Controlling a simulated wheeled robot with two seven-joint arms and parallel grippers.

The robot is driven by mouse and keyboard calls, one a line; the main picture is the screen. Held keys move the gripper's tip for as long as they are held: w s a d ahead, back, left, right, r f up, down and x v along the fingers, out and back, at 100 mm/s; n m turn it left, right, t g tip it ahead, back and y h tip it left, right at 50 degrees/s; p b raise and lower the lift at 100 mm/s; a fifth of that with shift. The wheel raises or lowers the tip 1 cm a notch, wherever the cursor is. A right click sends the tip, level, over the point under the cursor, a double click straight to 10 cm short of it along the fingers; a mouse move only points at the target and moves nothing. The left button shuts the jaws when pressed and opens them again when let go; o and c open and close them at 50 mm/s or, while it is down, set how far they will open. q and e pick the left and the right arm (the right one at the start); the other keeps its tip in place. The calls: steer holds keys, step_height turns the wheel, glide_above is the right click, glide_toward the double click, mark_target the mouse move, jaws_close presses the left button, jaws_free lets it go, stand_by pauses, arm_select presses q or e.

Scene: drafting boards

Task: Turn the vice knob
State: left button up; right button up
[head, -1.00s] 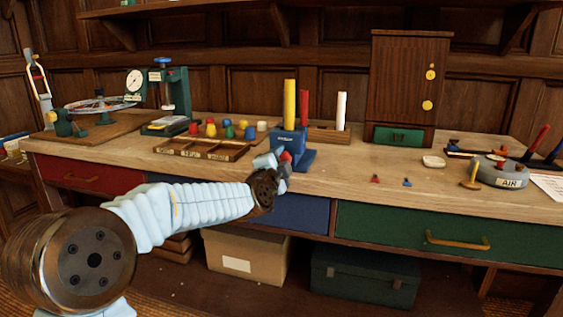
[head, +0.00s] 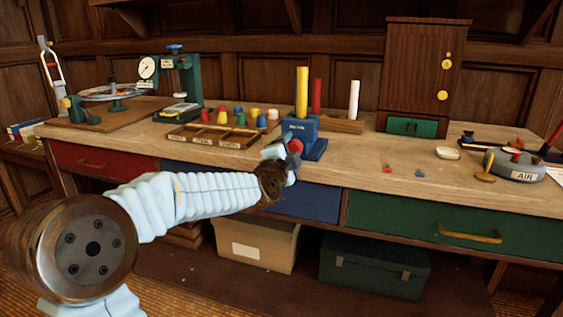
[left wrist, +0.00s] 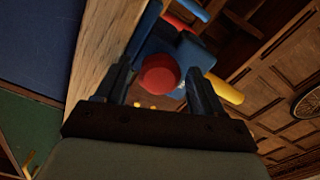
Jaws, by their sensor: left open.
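My right gripper is not in view.
A sectioned wooden tray (head: 212,137) and several coloured pegs lie left of the vice. A rack with a red rod (head: 317,97) and a white rod (head: 354,100) stands behind it. Drawers, including a green one (head: 420,225), are below the bench top. The bench front right of the vice is mostly clear.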

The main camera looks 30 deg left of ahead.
arm_select(q)
steer(key=v, duration=1.2)
steer(key=shift+s, duration=0.3)
step_height(320, 180, down, 6)
steer(key=n+t+y+b, duration=0.1)
steer(key=n+t+b, duration=0.3)
steer(key=n+b, duration=1.05)
steer(key=x, duration=0.4)
steer(key=p+x, duration=0.1)
steer(key=x, duration=0.9)
steer(key=shift+w+d+r+p, duration=0.15)
steer(key=shift+d+r+p, duration=0.2)
steer(key=shift+r, duration=0.15)
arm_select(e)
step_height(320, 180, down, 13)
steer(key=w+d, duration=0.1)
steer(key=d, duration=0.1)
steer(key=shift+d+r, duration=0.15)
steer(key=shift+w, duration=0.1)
